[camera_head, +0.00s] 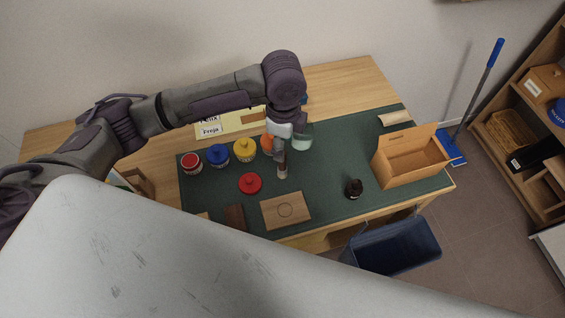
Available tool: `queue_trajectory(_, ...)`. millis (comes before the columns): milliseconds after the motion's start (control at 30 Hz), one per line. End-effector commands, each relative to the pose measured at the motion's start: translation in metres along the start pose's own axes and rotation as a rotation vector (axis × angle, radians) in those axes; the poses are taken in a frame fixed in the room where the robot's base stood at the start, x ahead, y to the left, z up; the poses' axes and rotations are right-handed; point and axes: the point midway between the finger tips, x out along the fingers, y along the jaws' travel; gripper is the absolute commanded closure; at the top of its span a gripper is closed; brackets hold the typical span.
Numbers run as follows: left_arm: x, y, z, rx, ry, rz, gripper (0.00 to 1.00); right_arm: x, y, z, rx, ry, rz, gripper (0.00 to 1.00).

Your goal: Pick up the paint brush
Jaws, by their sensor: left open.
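My left gripper (283,174) reaches down from above over the middle of the green mat (330,165), its jaws open. It is above and behind the wooden board (272,214) with a circle on it. I cannot clearly make out the paint brush; it may be small or hidden by my left arm and gripper. A pale, glassy jar (304,140) stands just right of the gripper, partly behind it. My right gripper is not in view.
Red (192,167), blue (218,155) and yellow (245,150) paint pots stand left of the gripper, with a red lidded item (250,184) in front. An open cardboard box (405,160) and a small dark object (353,188) are at right. A blue bin (400,250) stands below the table edge.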

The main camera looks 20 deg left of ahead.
Motion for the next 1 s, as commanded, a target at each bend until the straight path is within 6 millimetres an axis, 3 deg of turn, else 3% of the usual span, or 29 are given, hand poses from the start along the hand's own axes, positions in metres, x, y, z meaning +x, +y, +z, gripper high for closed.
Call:
queue_trajectory(167,0.026,0.0,0.0,-0.002,0.0,0.002,0.47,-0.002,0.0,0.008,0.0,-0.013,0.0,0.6)
queue_trajectory(433,0.049,-0.001,0.002,-0.002,-0.002,0.002,0.47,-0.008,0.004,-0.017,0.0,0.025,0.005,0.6)
queue_trajectory(633,0.077,-0.003,0.004,-0.002,-0.001,0.0,0.47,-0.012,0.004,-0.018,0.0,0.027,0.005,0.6)
queue_trajectory(933,0.084,-0.003,0.004,-0.001,0.0,-0.002,0.47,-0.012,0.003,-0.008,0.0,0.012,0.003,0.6)
queue_trajectory(1000,0.084,-0.003,0.004,-0.001,0.0,-0.002,0.55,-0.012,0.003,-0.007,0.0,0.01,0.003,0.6)
